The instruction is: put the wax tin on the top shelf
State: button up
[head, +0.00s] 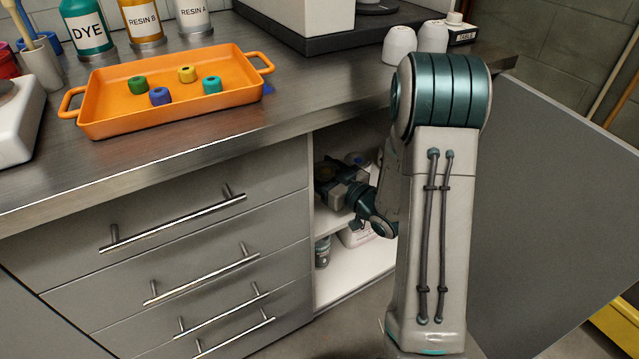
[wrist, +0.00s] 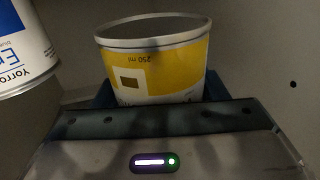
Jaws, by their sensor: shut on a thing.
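In the wrist view a tin (wrist: 150,72) with a yellow and white label marked 250 ml sits between my gripper's fingers (wrist: 158,94). The lettering is upside down in the picture, and no word for wax is readable. My gripper (head: 334,180) is shut on this tin inside the open cupboard, at its upper compartment. In the head view my gripper and arm hide most of the tin. The upper shelf (head: 330,218) shows as a pale board below the gripper. Whether the tin touches the shelf cannot be told.
A white and blue tin (wrist: 22,45) stands close at left in the wrist view. A small jar (head: 322,252) is on the lower cupboard level (head: 350,280). The cupboard door (head: 545,210) stands open at right. An orange tray (head: 170,115) is on the counter above.

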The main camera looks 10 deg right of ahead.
notch_tip(320, 180, down, 3)
jog(key=shift+f+b, duration=0.2)
jog(key=shift+b, duration=0.6)
jog(key=shift+w+a+f, duration=0.15)
jog(key=shift+w+a, duration=0.05)
jog(key=shift+w, duration=0.05)
jog(key=shift+d, duration=0.2)
jog(key=shift+f, duration=0.1)
jog(key=o, duration=1.3)
jog(key=shift+s+a, duration=0.1)
